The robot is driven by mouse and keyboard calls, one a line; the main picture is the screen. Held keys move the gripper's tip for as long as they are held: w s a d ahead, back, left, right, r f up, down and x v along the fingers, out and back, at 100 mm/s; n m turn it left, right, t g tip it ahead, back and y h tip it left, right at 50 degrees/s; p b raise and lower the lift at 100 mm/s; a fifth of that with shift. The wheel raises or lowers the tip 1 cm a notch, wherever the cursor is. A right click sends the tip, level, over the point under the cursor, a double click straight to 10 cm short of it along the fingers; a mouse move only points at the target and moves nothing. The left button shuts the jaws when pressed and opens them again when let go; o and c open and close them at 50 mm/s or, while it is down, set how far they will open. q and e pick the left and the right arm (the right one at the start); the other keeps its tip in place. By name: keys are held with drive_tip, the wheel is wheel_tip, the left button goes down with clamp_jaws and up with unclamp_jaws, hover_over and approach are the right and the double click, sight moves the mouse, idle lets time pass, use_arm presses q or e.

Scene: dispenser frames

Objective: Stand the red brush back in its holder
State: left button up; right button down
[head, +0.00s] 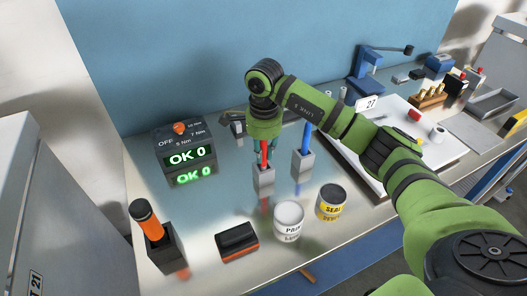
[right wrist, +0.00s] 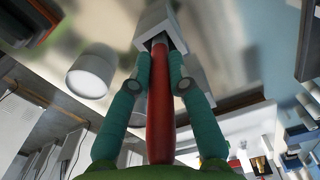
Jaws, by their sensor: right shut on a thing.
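The red brush (head: 264,153) is upright at the grey box-shaped holder (head: 264,181) near the middle of the bench. My right gripper (head: 265,160) is above that holder, shut on the brush. In the right wrist view, the teal fingers flank the red handle (right wrist: 160,110), and its far end meets the dark opening of the holder (right wrist: 155,22). The end inside the opening is hidden, so I cannot tell how deep it sits. My left gripper is not in view.
A similar holder with a blue brush (head: 306,137) stands just right. A white paint tin (head: 288,220) and a yellow-labelled tin (head: 331,203) stand in front. A display box (head: 185,150) is left; a black-and-orange block (head: 237,241) and an orange-handled tool (head: 147,222) are front left.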

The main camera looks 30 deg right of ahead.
drive_tip(key=shift+f, duration=0.7)
drive_tip(key=shift+f, duration=0.25)
drive_tip(key=c, duration=1.2)
unclamp_jaws()
drive_tip(key=shift+r, duration=0.1)
